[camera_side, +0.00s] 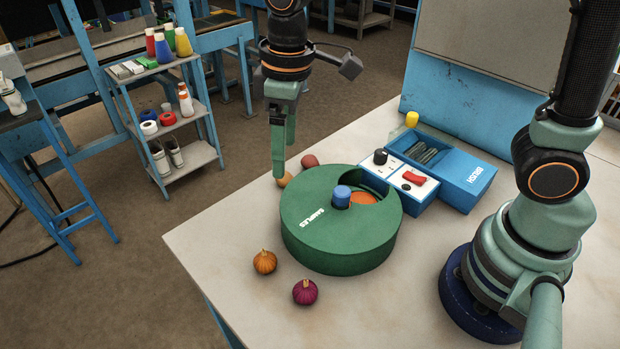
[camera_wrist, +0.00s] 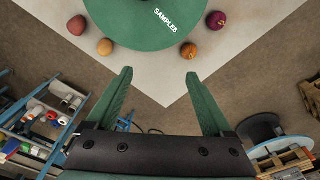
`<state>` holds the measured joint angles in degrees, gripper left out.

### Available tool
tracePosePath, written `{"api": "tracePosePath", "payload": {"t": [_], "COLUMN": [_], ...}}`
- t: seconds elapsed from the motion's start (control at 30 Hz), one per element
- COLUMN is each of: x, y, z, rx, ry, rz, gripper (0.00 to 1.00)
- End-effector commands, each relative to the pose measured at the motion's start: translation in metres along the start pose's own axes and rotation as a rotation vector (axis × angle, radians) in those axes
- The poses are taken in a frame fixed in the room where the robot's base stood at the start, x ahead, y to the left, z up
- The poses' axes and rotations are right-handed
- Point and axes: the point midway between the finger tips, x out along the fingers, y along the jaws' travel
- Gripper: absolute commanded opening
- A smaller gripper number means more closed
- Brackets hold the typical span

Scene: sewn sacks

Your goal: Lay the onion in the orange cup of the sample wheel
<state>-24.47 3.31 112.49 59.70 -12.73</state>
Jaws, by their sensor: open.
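The green sample wheel (camera_side: 340,250), marked SAMPLES, sits on the pale table; it also shows at the top of the wrist view (camera_wrist: 145,35). Its lid opening shows part of the orange cup (camera_side: 363,197), behind the blue knob (camera_side: 342,196). The onion is probably the golden-brown ball with a short tip (camera_side: 264,261), lying in front of the wheel at left; it also shows in the wrist view (camera_wrist: 190,51). A similar purple ball (camera_side: 305,291) lies beside it. My gripper (camera_side: 283,165) is open and empty, raised by the table's far-left edge; its fingers show in the wrist view (camera_wrist: 160,76).
An orange ball (camera_side: 285,179) and a reddish ball (camera_side: 310,160) lie behind the wheel.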

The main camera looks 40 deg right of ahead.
Motion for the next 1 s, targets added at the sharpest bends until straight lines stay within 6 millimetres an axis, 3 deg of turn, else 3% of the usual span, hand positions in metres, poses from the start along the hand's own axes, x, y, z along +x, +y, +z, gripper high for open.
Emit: {"api": "tracePosePath", "payload": {"t": [0.2, 0.4, 0.57, 0.8, 1.0], "x": [0.047, 0.071, 0.085, 0.124, 0.141], "y": [-0.052, -0.077, -0.081, -0.080, -0.080], "z": [-0.029, -0.037, -0.036, -0.027, -0.024], "rx": [-0.214, -0.309, -0.323, -0.321, -0.320], "ry": [-0.135, -0.194, -0.205, -0.205, -0.202], "rz": [-0.037, -0.050, -0.052, -0.052, -0.052], "gripper": [0.86, 0.86, 0.86, 0.86, 0.86]}}
